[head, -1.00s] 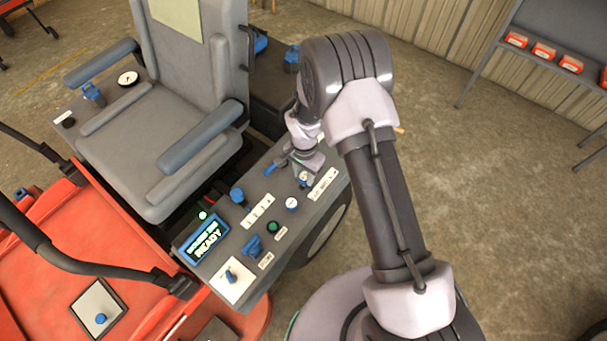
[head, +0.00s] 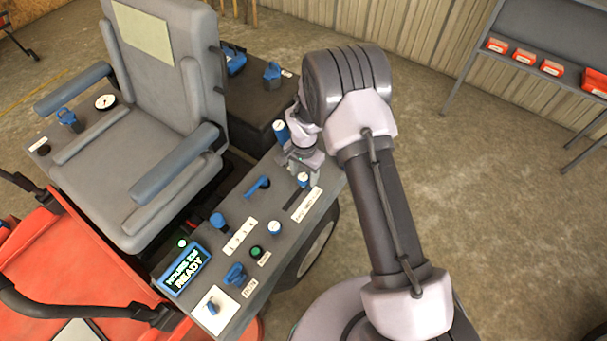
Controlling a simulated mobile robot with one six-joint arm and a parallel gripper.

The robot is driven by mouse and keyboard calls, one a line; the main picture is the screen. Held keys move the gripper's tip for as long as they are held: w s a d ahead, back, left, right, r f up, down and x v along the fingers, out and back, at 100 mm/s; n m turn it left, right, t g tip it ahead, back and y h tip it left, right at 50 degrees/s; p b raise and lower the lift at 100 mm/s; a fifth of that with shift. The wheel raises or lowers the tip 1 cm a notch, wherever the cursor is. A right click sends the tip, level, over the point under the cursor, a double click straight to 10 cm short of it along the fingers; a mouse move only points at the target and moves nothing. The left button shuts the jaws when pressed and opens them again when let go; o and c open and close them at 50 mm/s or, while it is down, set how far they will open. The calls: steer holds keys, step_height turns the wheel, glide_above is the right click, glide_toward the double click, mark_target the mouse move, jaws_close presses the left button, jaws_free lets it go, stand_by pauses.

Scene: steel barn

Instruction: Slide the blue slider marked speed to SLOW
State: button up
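The speed slider has a small blue-and-white knob (head: 303,180) on the grey side console (head: 228,264), in the head view. The knob sits at the upper right end of a dark slanted slot, with bare slot showing to its lower left. A white label strip (head: 307,205) runs beside the slot; its lettering is too small to read. My gripper (head: 302,168) is low over the console, just above the knob in the picture. I cannot tell whether they touch. The fingers are small and partly hidden, so their opening does not show.
A blue lever (head: 258,187), a blue-topped cylinder (head: 279,131), a green button (head: 257,252) and blue knobs crowd the console. A lit display (head: 186,269) reads READY. The grey seat (head: 143,150) stands left. Open floor lies right, below a shelf with red boxes (head: 524,56).

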mark_target(304, 176)
step_height(304, 176, up, 17)
steer(key=p, duration=0.6)
steer(key=shift+r, duration=0.2)
steer(key=shift+s, duration=0.1)
